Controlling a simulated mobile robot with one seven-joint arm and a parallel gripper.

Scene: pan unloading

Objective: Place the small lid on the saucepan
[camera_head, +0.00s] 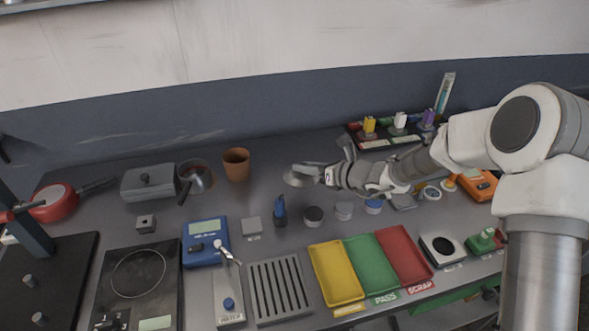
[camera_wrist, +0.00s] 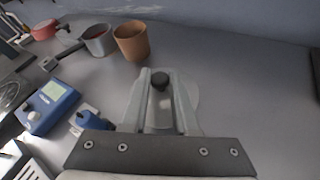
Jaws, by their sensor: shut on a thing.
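The small lid (camera_head: 297,179) is a pale grey disc with a dark knob, seen near the middle of the bench in the head view. My gripper (camera_head: 312,174) is at it, and in the wrist view my gripper (camera_wrist: 160,85) has its two fingers on either side of the lid's dark knob. The lid (camera_wrist: 187,96) spreads out beneath the fingers. I cannot tell whether it touches the bench. The saucepan (camera_head: 195,177) is a small grey pot with a dark handle, left of the terracotta pot, and it looks open on top. It also shows in the wrist view (camera_wrist: 98,42).
A terracotta pot (camera_head: 237,164) stands between the saucepan and the lid. A grey lidded dish (camera_head: 148,183) and a red pan (camera_head: 54,203) lie farther left. A blue bottle (camera_head: 280,211) and several small containers stand in front of the lid.

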